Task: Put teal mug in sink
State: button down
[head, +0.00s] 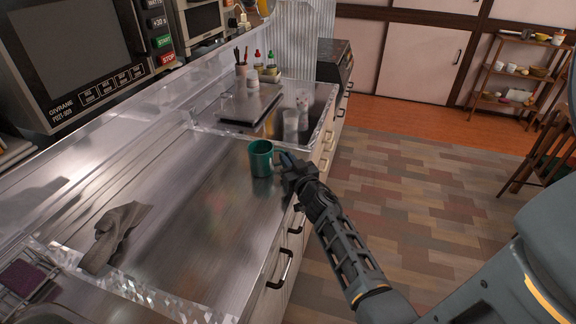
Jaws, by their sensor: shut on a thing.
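I cannot tell whether the mug's base touches the counter.
A grey cloth (112,236) lies on the near left counter. A microwave (75,50) stands at the left. The middle of the counter is clear. Drawer handles (281,270) stick out along the counter front.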

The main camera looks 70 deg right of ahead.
jog(key=shift+r, duration=0.1)
jog(key=c, duration=1.2)
grip_release()
jog(key=shift+f, duration=0.2)
jog(key=shift+f, duration=0.1)
jog(key=shift+s+b, duration=0.1)
jog(key=shift+b, duration=0.2)
